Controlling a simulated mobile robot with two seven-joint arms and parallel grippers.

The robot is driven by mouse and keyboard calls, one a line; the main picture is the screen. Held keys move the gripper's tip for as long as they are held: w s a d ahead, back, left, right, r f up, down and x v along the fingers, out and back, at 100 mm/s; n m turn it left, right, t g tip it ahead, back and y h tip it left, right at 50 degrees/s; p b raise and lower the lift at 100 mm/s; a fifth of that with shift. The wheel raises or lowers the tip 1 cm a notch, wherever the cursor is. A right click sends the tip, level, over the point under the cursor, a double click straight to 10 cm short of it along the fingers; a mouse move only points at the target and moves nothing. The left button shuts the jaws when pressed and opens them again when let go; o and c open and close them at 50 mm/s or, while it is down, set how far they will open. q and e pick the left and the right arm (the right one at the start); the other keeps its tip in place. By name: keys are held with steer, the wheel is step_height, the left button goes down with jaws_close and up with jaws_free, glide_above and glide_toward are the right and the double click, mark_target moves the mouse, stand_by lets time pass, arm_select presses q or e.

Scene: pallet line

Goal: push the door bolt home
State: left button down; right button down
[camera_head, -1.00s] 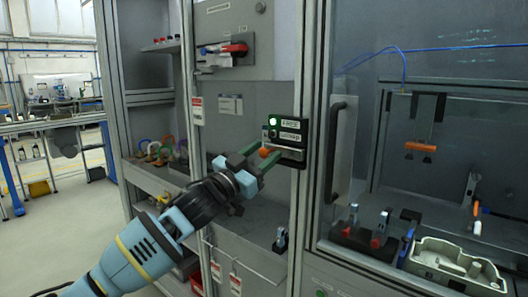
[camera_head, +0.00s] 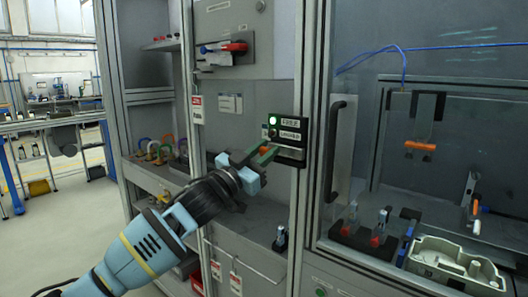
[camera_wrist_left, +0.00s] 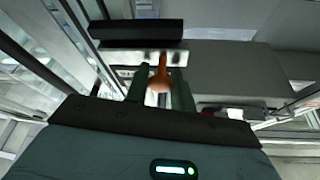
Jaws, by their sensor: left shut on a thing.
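The door bolt's orange knob (camera_head: 263,148) shows at the left of a black lock housing (camera_head: 287,128) on the cabinet post. The housing has a lit green lamp and two small labels. A pale metal strip (camera_head: 290,153) runs along its lower part. My left gripper (camera_head: 261,153) comes in from the left, its green fingers closed around the knob and partly hiding it. In the left wrist view the orange knob (camera_wrist_left: 160,80) sits between the two fingers, below the dark housing (camera_wrist_left: 137,30). My right gripper is not in view.
A glazed door with a black vertical handle (camera_head: 335,145) stands right of the housing. Behind the glass are a grey tray (camera_head: 455,262) and clamps. A red-handled switch (camera_head: 233,47) is above left. Shelves with small parts stand further left.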

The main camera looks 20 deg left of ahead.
arm_select(q)
steer(key=d, duration=0.1)
steer(key=s+d, duration=0.1)
steer(key=d+p, duration=0.1)
steer(key=d, duration=0.1)
steer(key=shift+s+r, duration=0.1)
steer(key=shift+s, duration=0.15)
steer(key=shift+d+f, duration=0.1)
steer(key=shift+f, duration=0.1)
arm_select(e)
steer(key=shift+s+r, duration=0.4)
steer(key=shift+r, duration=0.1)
arm_select(q)
steer(key=c, duration=1.2)
jaws_free()
steer(key=shift+r, duration=0.1)
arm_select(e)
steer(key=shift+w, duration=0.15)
arm_select(q)
glide_toward(279, 155)
steer(key=shift+s+d+r+b, duration=0.35)
steer(key=shift+s+d+r, duration=0.75)
steer(key=shift+s, duration=0.1)
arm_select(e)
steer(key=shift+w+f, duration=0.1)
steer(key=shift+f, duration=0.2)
